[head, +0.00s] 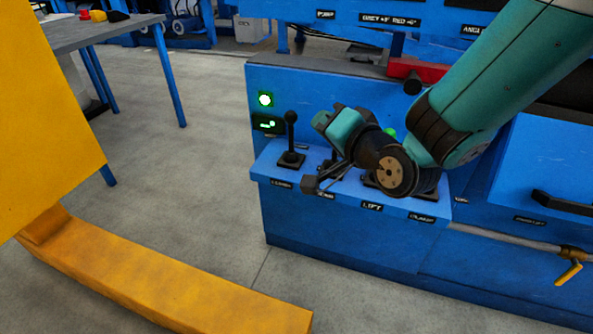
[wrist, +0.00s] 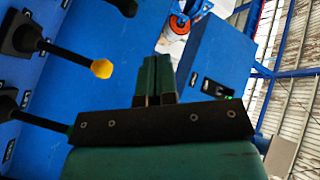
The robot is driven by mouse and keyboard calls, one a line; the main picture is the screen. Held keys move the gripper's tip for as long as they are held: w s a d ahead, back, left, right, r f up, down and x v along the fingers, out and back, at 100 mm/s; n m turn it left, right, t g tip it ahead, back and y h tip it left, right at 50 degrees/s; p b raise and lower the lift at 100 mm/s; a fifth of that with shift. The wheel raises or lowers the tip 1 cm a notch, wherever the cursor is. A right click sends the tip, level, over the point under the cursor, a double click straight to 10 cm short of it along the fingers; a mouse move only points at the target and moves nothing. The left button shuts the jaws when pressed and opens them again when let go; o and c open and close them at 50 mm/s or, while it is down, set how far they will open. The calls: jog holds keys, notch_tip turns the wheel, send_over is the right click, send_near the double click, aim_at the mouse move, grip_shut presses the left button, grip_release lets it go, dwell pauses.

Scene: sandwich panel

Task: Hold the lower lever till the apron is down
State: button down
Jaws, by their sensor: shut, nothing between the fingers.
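A control shelf (head: 262,168) with labelled levers juts from the blue machine. A black-knobbed lever (head: 291,135) stands upright at its left end; its label is too blurred to read surely. My gripper (head: 312,186) is shut and empty, low over the shelf front, right of that lever and apart from it. In the wrist view my shut fingers (wrist: 154,75) are right of a yellow-knobbed lever (wrist: 101,68), not gripping it. My arm hides levers near the LIFT label (head: 371,206). I cannot tell which lever is the lower one, nor identify the apron.
A yellow structure (head: 160,280) lies at left front. A grey-topped table (head: 90,32) stands at back left. Open floor (head: 180,170) lies left of the machine.

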jog(key=f+m+t+b, duration=0.1)
jog(key=f+t+b, duration=0.1)
jog(key=f+b, duration=0.1)
jog(key=f+m+t+b, duration=0.1)
jog(key=f+t+b, duration=0.1)
jog(key=f+b, duration=0.2)
jog(key=f+m+t+y+b, duration=0.1)
jog(key=f+m+t+b, duration=0.1)
jog(key=f, duration=0.5)
jog(key=shift+s+d+f+t+b, duration=0.3)
jog(key=shift+s+t+b, duration=0.1)
jog(key=shift+b, duration=0.3)
jog(key=shift+r, duration=0.15)
jog(key=p, duration=0.7)
send_near(293, 123)
jog(key=b+x, duration=0.1)
jog(key=x, duration=0.6)
jog(key=shift+w+a+r, duration=0.1)
jog(key=shift+w+a, duration=0.05)
jog(key=shift+w, duration=0.1)
